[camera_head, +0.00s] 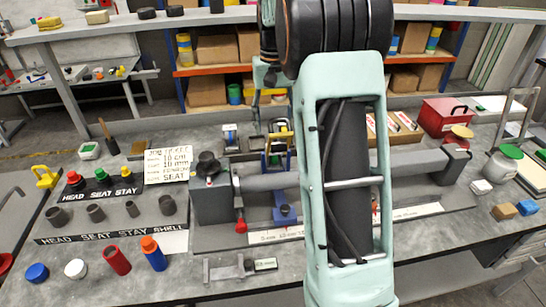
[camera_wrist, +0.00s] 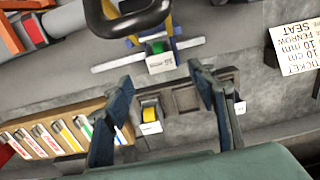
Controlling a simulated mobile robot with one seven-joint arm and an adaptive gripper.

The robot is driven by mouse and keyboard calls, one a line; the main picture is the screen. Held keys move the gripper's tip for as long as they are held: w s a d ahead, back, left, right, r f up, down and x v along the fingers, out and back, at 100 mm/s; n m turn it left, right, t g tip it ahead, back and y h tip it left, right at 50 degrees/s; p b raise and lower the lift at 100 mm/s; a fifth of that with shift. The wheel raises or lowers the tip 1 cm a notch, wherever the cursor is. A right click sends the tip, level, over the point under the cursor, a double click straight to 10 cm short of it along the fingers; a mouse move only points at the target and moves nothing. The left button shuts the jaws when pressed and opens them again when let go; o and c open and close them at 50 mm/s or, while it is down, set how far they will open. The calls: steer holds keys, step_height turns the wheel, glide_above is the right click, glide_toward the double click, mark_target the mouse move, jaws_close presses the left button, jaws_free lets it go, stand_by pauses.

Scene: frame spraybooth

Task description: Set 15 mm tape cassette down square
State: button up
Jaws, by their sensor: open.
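My gripper (camera_wrist: 160,78) is open and empty in the wrist view, its two dark blue fingers spread wide. A white cassette with a green top (camera_wrist: 159,56) shows just beyond the fingertips, beside a blue and yellow frame with a white bar. Its small label is too blurred to read surely. A cassette with a yellow reel (camera_wrist: 150,121) sits in a grey slotted rack (camera_wrist: 186,101), seen between the fingers. Empty slots lie to its right, and another cassette (camera_wrist: 239,105) is partly hidden by the right finger. I cannot tell which cassette is 15 mm.
A black-rimmed handle (camera_wrist: 128,15) stands close at the top of the wrist view. In the head view, a ticket card (camera_head: 168,164), a grey fixture (camera_head: 212,199) and a red box (camera_head: 443,117) stand on the bench.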

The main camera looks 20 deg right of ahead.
mark_target(273, 142)
step_height(273, 142, down, 6)
steer(key=shift+f, duration=0.25)
steer(key=shift+c, duration=0.3)
steer(key=shift+w, duration=0.1)
jaws_close()
